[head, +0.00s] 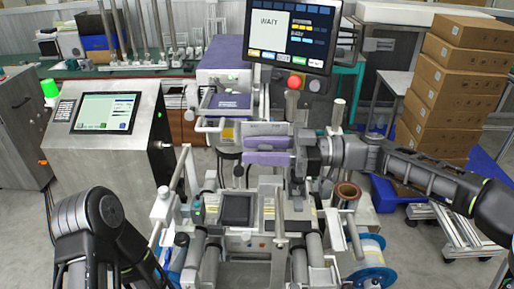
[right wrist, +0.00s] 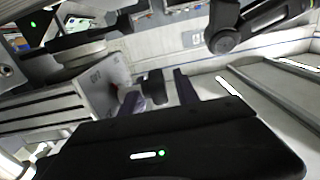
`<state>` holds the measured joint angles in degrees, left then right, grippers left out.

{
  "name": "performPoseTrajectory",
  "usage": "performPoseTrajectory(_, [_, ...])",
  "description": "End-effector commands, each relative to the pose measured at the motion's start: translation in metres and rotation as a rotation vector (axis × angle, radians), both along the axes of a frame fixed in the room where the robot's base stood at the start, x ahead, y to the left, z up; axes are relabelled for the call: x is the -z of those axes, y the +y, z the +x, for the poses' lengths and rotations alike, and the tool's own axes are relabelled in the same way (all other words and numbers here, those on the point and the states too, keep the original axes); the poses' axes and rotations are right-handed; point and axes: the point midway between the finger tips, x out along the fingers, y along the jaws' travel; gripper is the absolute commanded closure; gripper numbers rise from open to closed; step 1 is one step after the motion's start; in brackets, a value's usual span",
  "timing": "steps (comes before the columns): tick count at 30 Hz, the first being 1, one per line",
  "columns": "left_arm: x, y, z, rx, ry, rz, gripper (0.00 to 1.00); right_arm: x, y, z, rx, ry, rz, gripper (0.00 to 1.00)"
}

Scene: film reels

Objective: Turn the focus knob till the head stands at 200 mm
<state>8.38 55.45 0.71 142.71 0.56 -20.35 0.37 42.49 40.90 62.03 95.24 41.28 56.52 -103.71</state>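My right gripper (head: 248,151) reaches in from the right in the head view, its two purple-grey fingers pointing left, one above the other and apart. In the right wrist view, the two dark fingers (right wrist: 158,97) are spread. A small black knob-like part (right wrist: 154,86) shows between them, with a gap visible on each side; I cannot tell whether it is the focus knob, or how deep it sits between the fingers. A printing or labelling machine (head: 238,208) stands below the gripper. No millimetre scale is readable. My left arm shows at the lower left; its gripper is out of view.
A monitor (head: 269,31) reading WAIT hangs above, with a red button (head: 294,82) below it. A steel console with a screen (head: 106,112) stands at the left. Cartons (head: 458,85) are stacked at the right. A blue-flanged reel (head: 370,250) is at the machine's lower right.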

Motion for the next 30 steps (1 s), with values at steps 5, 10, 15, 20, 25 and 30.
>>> performPoseTrajectory(5, [0.0, -0.0001, 0.0, 0.0, 0.0, 0.0, 0.06, -0.0002, -0.0002, 0.0, 0.0, 0.0, 0.0, 0.76])
performPoseTrajectory(10, [0.0, -0.0001, 0.0, 0.0, 0.0, 0.0, 0.06, 0.0, -0.0001, -0.0007, -0.002, 0.0, 0.0, 0.9])
performPoseTrajectory(15, [0.0, -0.0001, 0.0001, 0.0, 0.0, 0.0, 0.06, 0.0003, 0.0003, -0.0017, -0.005, 0.001, -0.001, 1.0])
performPoseTrajectory(20, [0.0, -0.0001, 0.0001, 0.0, 0.0, 0.0, 0.06, 0.0007, 0.0006, -0.0024, -0.008, 0.001, -0.001, 1.0])
performPoseTrajectory(25, [0.0007, -0.0001, 0.0002, 0.001, 0.0, 0.0, 0.06, 0.0012, 0.001, -0.0031, -0.01, 0.0, -0.008, 1.0])
performPoseTrajectory(30, [0.0036, -0.0002, 0.0005, 0.001, -0.001, -0.001, 0.06, 0.0027, 0.0014, -0.0034, -0.01, 0.0, -0.044, 1.0])
